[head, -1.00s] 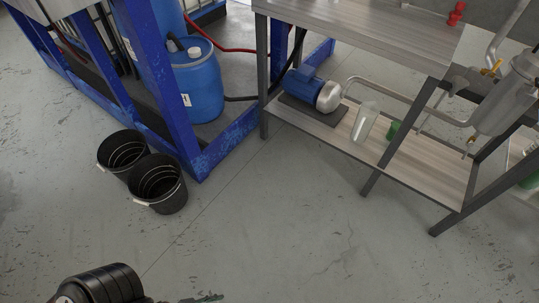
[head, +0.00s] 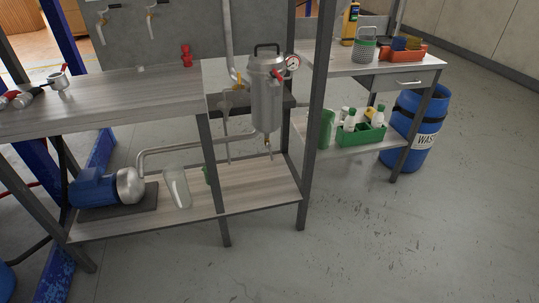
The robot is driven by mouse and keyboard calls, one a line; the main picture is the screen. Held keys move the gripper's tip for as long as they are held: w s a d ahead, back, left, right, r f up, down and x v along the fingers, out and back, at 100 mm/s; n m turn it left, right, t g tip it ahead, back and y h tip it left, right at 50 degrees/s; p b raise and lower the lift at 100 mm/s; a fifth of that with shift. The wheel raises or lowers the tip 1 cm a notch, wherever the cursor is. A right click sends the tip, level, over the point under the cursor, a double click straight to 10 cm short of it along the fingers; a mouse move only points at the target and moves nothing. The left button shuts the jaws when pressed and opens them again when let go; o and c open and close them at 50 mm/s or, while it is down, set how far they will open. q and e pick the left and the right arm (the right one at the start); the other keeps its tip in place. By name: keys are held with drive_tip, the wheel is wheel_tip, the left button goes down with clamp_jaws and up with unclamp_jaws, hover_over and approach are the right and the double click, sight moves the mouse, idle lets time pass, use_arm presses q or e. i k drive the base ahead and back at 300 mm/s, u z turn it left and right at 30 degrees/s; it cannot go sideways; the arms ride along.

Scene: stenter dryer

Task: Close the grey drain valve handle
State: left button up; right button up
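A steel filter vessel (head: 267,100) with a black top handle stands upright behind the right end of the bench, in the middle of the head view. A small brass-coloured valve (head: 267,140) sits under its bottom, above the lower shelf. A grey handle on this valve is too small to make out, and I cannot tell its position. A yellow-handled fitting (head: 239,82) is on the pipe left of the vessel. Neither of my grippers is in view.
A bench (head: 120,98) with dark legs stands in front; its lower shelf (head: 250,184) holds a blue pump (head: 95,188) and a clear jug (head: 177,187). A dark post (head: 316,110) rises right of the vessel. A blue waste drum (head: 417,130) stands right. The floor in front is clear.

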sight(268, 145)
drive_tip(key=u, duration=0.3)
drive_tip(key=i, duration=1.55)
drive_tip(key=u, duration=0.15)
